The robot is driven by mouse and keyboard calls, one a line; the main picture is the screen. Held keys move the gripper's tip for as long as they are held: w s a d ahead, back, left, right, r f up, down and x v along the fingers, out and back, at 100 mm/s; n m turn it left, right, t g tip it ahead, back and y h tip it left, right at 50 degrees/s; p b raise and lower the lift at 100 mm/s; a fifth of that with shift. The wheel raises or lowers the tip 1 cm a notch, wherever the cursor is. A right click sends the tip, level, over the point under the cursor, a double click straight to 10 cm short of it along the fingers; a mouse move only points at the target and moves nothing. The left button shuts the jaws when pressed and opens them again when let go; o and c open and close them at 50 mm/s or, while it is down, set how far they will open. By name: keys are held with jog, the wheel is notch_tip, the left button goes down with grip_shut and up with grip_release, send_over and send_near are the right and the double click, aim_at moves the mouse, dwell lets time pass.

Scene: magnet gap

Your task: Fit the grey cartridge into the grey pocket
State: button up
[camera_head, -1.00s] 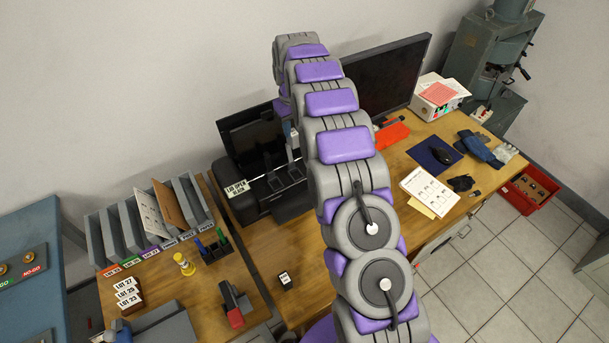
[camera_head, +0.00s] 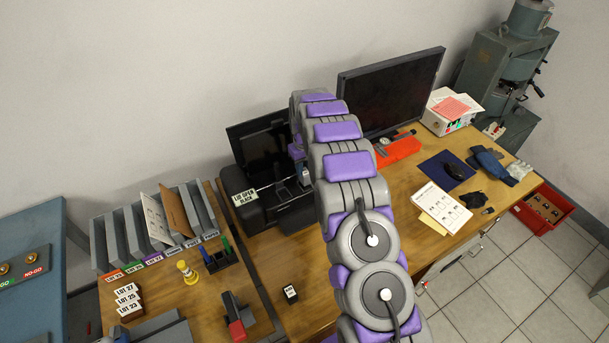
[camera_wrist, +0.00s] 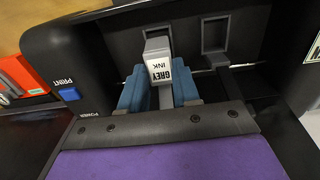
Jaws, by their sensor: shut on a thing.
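The grey cartridge (camera_wrist: 159,68), with a white "GREY INK" label, is upright between the blue fingers of my gripper (camera_wrist: 160,92) in the wrist view. My gripper is shut on it. The dark printer (camera_head: 258,205) stands open on the desk in the head view, and my gripper is over it, mostly hidden by my arm. In the wrist view the printer (camera_wrist: 92,50) has a dark slot frame (camera_wrist: 153,24) just behind the cartridge and another slot frame (camera_wrist: 215,34) to its right. I cannot tell which is the grey pocket or whether the cartridge touches it.
A monitor (camera_head: 392,90) stands right of the printer. A file rack (camera_head: 155,228), yellow piece (camera_head: 187,271) and stapler-like red tool (camera_head: 237,315) are on the left. A small labelled block (camera_head: 290,293) lies in front. The printer has a blue print button (camera_wrist: 69,93).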

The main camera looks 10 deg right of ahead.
aim_at(304, 173)
notch_tip(304, 173, down, 4)
jog(key=shift+r+b, duration=0.25)
jog(key=shift+b, duration=0.05)
jog(key=o, duration=0.9)
jog(key=shift+c, duration=0.2)
jog(key=shift+r, duration=0.1)
